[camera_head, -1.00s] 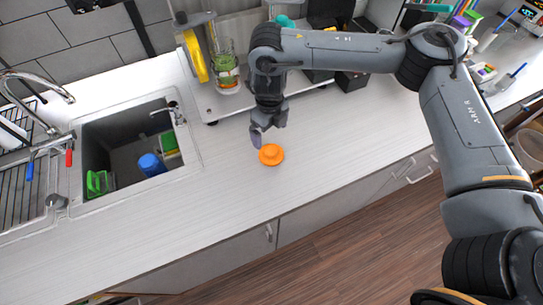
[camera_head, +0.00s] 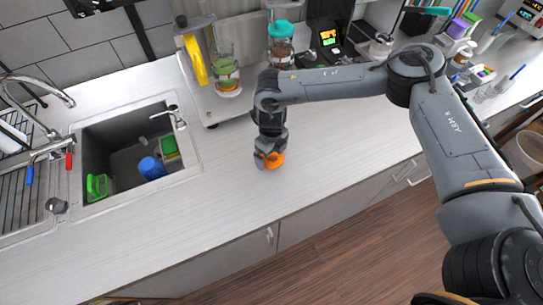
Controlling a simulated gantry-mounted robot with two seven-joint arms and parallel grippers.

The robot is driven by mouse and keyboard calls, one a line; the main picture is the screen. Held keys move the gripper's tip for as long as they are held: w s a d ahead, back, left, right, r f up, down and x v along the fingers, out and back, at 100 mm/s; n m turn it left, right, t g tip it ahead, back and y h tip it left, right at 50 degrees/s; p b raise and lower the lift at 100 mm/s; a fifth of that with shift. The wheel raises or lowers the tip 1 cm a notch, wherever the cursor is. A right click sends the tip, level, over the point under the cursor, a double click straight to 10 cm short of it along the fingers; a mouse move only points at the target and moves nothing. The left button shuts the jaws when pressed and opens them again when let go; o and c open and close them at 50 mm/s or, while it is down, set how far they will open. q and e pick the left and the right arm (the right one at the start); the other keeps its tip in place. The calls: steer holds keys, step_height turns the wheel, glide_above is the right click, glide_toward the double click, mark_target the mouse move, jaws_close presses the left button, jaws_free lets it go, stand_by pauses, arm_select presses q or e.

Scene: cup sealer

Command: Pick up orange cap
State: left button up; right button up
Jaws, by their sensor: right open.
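The orange cap (camera_head: 275,160) lies on the white counter (camera_head: 218,185), right of the sink. My right gripper (camera_head: 266,162) is pointed down at the cap, its fingers at the cap's left and near sides. They hide part of the cap. The jaws are open, and I cannot tell whether a finger touches the cap. My left gripper is not in view.
The sink (camera_head: 105,125) at the left holds a blue item (camera_head: 151,168) and green items. Behind the gripper stand a machine with a yellow handle (camera_head: 195,60), a clear cup (camera_head: 227,75) and a teal-lidded jar (camera_head: 281,45). The counter in front is clear.

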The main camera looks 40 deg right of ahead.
steer(key=c, duration=0.8)
